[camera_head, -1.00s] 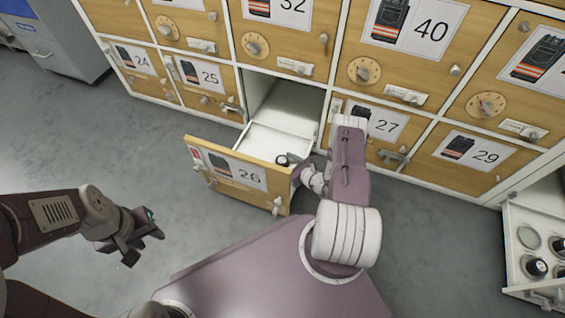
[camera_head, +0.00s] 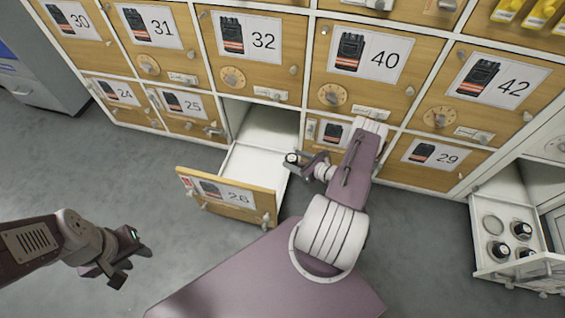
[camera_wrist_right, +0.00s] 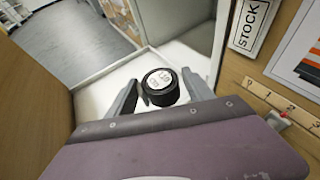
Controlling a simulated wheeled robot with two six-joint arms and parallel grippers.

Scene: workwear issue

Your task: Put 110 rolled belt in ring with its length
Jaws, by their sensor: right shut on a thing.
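My right gripper (camera_head: 300,162) is shut on a rolled black belt (camera_head: 291,157) with a white top label, held over the right side of open drawer 26. In the right wrist view the belt (camera_wrist_right: 160,86) sits upright between the fingers (camera_wrist_right: 162,95); its number is hard to read. An open white drawer (camera_head: 535,268) at the right edge holds an empty ring (camera_head: 493,224) at its back left, with several dark rolled belts (camera_head: 521,230) standing in the other places. Ring length marks are not legible. My left gripper (camera_head: 130,263) is open and empty over the floor.
Drawer 26 (camera_head: 228,200) stands pulled out, its visible floor bare. A wall of numbered wooden lockers (camera_head: 365,55) with dials and knobs lies behind. Locker 29 (camera_head: 430,163) is between my right gripper and the right drawer. Grey floor (camera_head: 430,240) is clear before it.

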